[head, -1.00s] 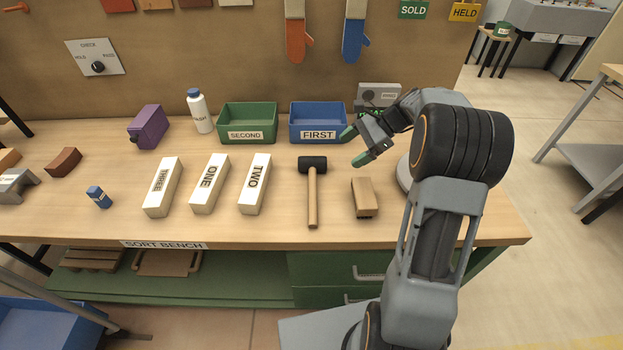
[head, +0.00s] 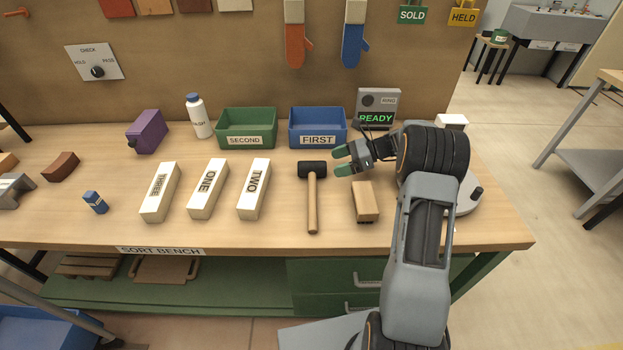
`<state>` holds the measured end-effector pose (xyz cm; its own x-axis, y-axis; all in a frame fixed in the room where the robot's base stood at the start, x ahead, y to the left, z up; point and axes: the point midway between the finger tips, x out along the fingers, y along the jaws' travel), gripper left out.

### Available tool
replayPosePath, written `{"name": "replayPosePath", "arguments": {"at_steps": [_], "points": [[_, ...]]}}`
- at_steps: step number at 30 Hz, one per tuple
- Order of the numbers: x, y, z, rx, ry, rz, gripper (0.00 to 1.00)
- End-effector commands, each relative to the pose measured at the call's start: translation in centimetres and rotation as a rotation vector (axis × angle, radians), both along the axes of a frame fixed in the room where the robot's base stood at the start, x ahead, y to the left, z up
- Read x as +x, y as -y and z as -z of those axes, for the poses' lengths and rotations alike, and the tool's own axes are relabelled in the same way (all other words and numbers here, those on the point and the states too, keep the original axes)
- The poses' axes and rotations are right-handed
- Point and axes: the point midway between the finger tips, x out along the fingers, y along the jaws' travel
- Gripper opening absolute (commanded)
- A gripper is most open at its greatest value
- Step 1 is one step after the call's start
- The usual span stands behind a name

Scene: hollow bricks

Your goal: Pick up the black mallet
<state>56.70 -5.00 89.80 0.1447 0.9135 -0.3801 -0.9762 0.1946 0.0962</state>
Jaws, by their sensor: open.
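The black mallet (head: 312,170) lies flat on the sort bench. Its black head points to the back and its wooden handle points to the front edge. My gripper (head: 340,161) is open and empty, with green-tipped fingers pointing left. It is just right of the mallet's head and appears above the bench; whether it touches the mallet I cannot tell, but a small gap shows between them.
A wooden block (head: 365,202) lies right of the handle. The green SECOND bin (head: 246,127) and blue FIRST bin (head: 317,126) are behind. A box reading READY (head: 377,106) stands at the back.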

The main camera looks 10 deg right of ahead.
Motion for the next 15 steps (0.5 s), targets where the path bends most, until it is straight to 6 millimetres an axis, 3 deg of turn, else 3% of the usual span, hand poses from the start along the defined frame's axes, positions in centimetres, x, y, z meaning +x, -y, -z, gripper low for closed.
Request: {"name": "replayPosePath", "arguments": {"at_steps": [8,15], "points": [[0.3,-1.2,0.6,0.000,-0.001,-0.003,0.84],[1.1,-4.0,1.9,-0.002,-0.001,-0.003,0.84]]}}
